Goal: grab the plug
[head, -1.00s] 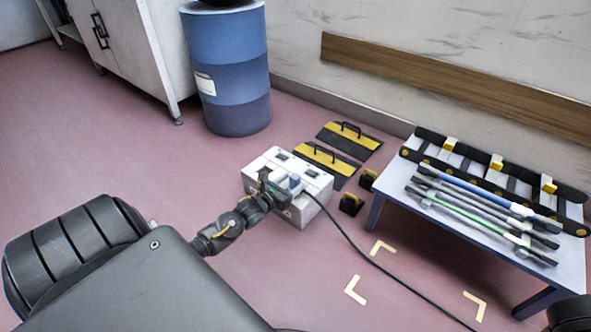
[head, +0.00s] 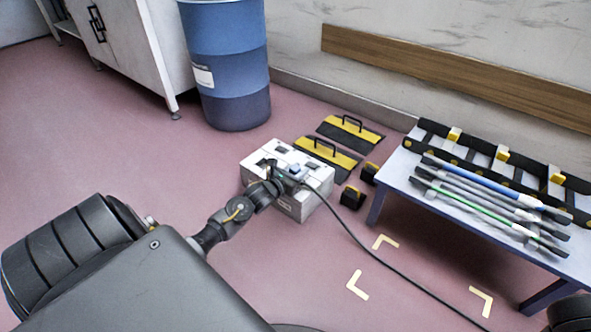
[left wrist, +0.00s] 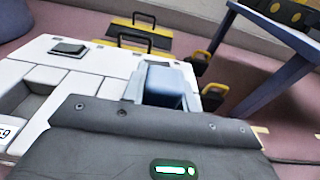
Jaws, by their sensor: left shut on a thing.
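The plug (head: 297,168) is a small blue-grey block with a black cable running from it. It is at the top of a white box (head: 303,208) on the floor. My left gripper (head: 287,177) is shut on the plug at the box's top. The fingertips are hidden there, and I cannot tell whether the plug is still seated. My right gripper is not in view.
The black cable (head: 385,262) trails across the floor to the lower right. A low table (head: 400,178) with several rods stands at the right. A blue drum (head: 228,65) is behind. Black-and-yellow handled plates (head: 328,155) lie behind the box. Floor at left is clear.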

